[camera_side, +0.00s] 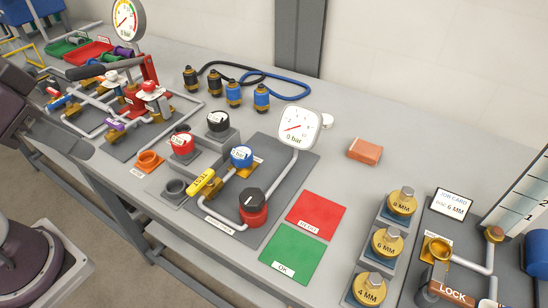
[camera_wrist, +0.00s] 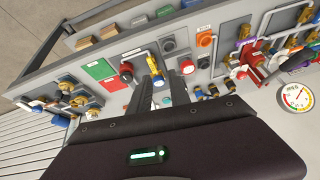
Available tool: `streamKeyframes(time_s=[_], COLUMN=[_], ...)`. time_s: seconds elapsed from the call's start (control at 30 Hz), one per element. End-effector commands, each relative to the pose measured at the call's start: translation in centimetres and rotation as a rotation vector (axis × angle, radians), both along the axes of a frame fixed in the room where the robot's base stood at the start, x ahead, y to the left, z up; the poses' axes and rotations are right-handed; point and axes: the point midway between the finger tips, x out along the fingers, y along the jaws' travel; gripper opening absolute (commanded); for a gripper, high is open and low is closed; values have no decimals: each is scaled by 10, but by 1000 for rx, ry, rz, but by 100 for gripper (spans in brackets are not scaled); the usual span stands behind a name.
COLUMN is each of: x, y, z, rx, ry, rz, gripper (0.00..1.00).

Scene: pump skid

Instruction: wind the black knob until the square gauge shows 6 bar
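The square gauge (camera_side: 298,127) is white, stands on a pipe at the back of the grey plate, and reads 0 bar, its needle toward the lower left. A black knob (camera_side: 218,121) with a white label sits on a grey block, left of the gauge. A second black-topped knob, six-sided on a red base (camera_side: 254,203), is at the plate's front; it also shows in the wrist view (camera_wrist: 126,74). My gripper (camera_side: 118,107) is at the left, above the bench and away from both knobs. Its fingers (camera_wrist: 161,92) are apart with nothing between them. The square gauge does not show in the wrist view.
A red knob (camera_side: 182,143), a blue knob (camera_side: 241,156) and a yellow handle (camera_side: 201,181) crowd the plate. Red (camera_side: 317,214) and green (camera_side: 291,254) squares lie to its right. Piping with a round gauge (camera_side: 128,18) stands at the left. An orange block (camera_side: 365,151) lies right.

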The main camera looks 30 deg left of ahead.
Motion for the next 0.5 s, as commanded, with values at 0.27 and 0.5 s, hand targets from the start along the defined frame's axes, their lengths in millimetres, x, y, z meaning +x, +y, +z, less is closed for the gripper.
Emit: streamKeyframes(time_s=[0.27, 0.5], x=[107, 177], y=[-42, -126], z=[-31, -116], rx=[481, 543], ry=[315, 346], rz=[-988, -1937], gripper=[68, 68])
